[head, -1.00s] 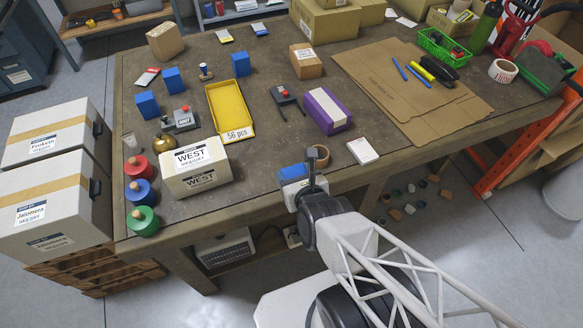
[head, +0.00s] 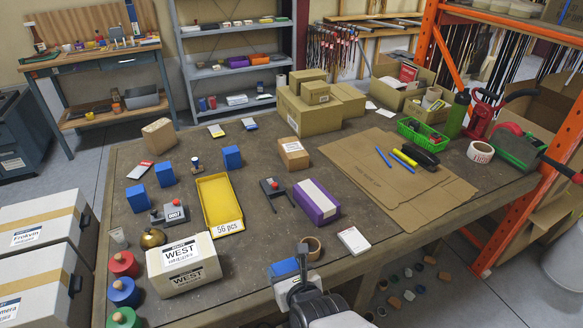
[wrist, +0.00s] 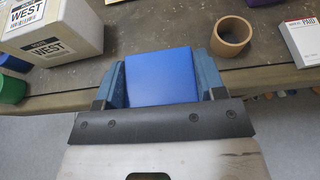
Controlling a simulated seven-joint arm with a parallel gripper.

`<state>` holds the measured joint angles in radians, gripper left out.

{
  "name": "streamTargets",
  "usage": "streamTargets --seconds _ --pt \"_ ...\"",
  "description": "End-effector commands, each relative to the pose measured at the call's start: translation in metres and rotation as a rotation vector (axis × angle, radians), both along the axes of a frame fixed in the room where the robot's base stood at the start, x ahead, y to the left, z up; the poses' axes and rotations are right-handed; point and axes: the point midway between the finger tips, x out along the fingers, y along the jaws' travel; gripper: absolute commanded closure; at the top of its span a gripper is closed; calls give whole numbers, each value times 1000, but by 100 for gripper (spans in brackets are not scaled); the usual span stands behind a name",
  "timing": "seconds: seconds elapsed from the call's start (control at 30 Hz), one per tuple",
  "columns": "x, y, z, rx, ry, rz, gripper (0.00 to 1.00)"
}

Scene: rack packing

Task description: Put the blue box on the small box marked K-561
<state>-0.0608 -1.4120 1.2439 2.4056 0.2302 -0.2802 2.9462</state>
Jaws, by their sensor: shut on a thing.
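My gripper (head: 302,262) is at the table's front edge, shut on a blue box (head: 284,268). In the wrist view the blue box (wrist: 160,77) sits between the two fingers of my gripper (wrist: 163,70). Two small brown boxes stand on the table: one with a white label (head: 293,155) at the middle back, one (head: 159,135) at the back left. Their markings are too small to read, so I cannot tell which is K-561. More blue boxes stand at the left (head: 137,198), beside it (head: 165,173), and at the back (head: 231,157).
Left of my gripper is a white WEST box (head: 183,264). A yellow tray (head: 219,202) lies mid-table. Larger cartons (head: 308,112) stand at the back.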

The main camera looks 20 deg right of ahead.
Motion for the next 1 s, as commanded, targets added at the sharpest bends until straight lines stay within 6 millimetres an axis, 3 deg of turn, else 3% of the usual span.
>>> streamTargets --seconds 0.37,1.0 --pt "17 -6 16 0 2 -31 64" --pt "68 -26 56 -1 1 -130 64"
